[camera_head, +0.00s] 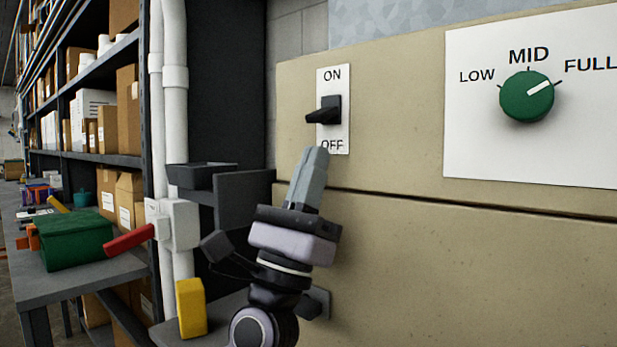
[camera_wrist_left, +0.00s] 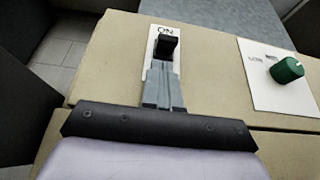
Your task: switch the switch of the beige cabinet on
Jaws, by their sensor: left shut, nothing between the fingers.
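The beige cabinet (camera_head: 400,130) fills the right of the head view. Its black switch (camera_head: 325,111) sits on a white plate (camera_head: 341,140) marked ON above and OFF below. The lever sticks out and appears tilted down toward OFF. My left gripper (camera_head: 317,152) is shut and empty, its fingertips just below the lever, over the OFF end of the plate. In the left wrist view the fingertips (camera_wrist_left: 160,66) lie right under the switch (camera_wrist_left: 167,46) and hide the plate's lower part. I cannot tell whether they touch the lever. My right gripper is not in view.
A green knob (camera_head: 526,96) on a white panel, marked LOW, MID and FULL, is to the right of the switch. A yellow block (camera_head: 191,307) is below.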

